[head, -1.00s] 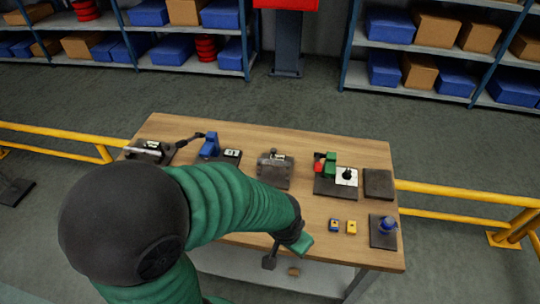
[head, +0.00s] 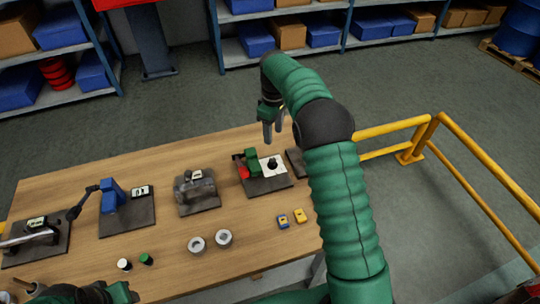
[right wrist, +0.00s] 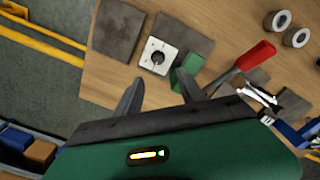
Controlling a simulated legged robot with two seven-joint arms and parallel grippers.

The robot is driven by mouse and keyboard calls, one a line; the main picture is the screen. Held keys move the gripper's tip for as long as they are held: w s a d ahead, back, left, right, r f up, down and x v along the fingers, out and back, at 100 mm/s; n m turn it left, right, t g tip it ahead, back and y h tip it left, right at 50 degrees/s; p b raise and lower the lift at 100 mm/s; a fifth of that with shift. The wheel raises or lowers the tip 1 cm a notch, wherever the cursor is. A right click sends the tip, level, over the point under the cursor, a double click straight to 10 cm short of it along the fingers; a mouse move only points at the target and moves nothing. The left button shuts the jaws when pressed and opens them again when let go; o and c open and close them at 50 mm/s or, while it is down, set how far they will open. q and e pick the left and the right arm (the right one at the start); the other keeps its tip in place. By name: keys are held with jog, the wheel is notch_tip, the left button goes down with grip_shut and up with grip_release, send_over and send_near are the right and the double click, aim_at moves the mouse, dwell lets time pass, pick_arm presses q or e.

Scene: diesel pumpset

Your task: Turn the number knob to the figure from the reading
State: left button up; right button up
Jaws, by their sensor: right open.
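The black knob (head: 272,163) stands on a white dial plate, beside a green block (head: 253,158) and a red lever (head: 241,167) on a dark base. The knob also shows in the right wrist view (right wrist: 157,58); I cannot read any figures on its plate. My right gripper (head: 275,127) is open and empty, fingers down, behind the knob by the bench's back edge. In the right wrist view its fingers (right wrist: 160,92) are apart, with the knob beyond them. My left gripper (head: 105,293) is partly seen at the lower left; its jaws cannot be made out.
Small white displays (head: 140,191) sit on the left bases; their figures are too small to read. Two grey rings (head: 224,238), blue and yellow blocks (head: 299,216), and white and green caps (head: 146,259) lie forward.

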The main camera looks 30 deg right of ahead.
aim_at(273, 159)
jog(key=f, duration=0.4)
jog(key=f+p, duration=0.1)
jog(key=f, duration=0.8)
jog(key=shift+w+d, duration=0.4)
jog(key=shift+s+a+f, duration=0.1)
jog(key=shift+a+f, duration=0.05)
jog(key=shift+f, duration=0.45)
jog(key=shift+c, duration=0.5)
grip_shut()
